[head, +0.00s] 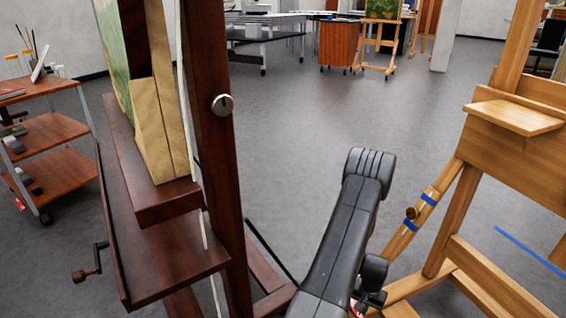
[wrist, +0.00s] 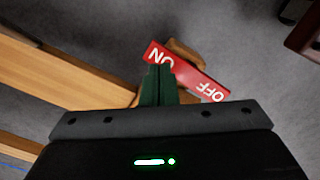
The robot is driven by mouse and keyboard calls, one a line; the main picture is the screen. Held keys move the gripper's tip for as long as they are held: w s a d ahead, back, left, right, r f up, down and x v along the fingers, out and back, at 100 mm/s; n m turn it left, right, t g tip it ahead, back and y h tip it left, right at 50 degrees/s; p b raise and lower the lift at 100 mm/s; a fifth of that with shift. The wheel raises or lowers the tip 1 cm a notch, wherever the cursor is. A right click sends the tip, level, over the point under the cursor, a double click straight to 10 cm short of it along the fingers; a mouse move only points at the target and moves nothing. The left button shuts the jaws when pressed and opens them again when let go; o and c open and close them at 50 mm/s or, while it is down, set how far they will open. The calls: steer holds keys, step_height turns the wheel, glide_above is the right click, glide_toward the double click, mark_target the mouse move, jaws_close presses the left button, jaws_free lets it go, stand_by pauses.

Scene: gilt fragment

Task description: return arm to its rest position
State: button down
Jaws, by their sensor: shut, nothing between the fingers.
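My gripper (wrist: 158,75) shows in the wrist view as two dark green fingers side by side, closed together with nothing between them. A red strip with white ON and OFF lettering (wrist: 187,70) lies just beyond the fingertips in that view. I cannot tell whether the fingers touch it. In the head view, my black arm extends from the bottom edge up to a rounded joint, between the two easels. My gripper's fingers cannot be made out there.
A dark wooden easel (head: 215,150) with a canvas stands close on the left. A light wooden easel (head: 470,200) stands close on the right. A shelf cart (head: 52,130) is at far left. Open grey floor (head: 300,130) lies ahead, with an orange-brown cabinet (head: 338,43) at the back.

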step_height(320, 180, down, 3)
steer(key=shift+r+b, duration=0.2)
steer(key=shift+b, duration=0.2)
step_height(320, 180, up, 9)
steer(key=p, duration=0.6)
steer(key=shift+r, duration=0.15)
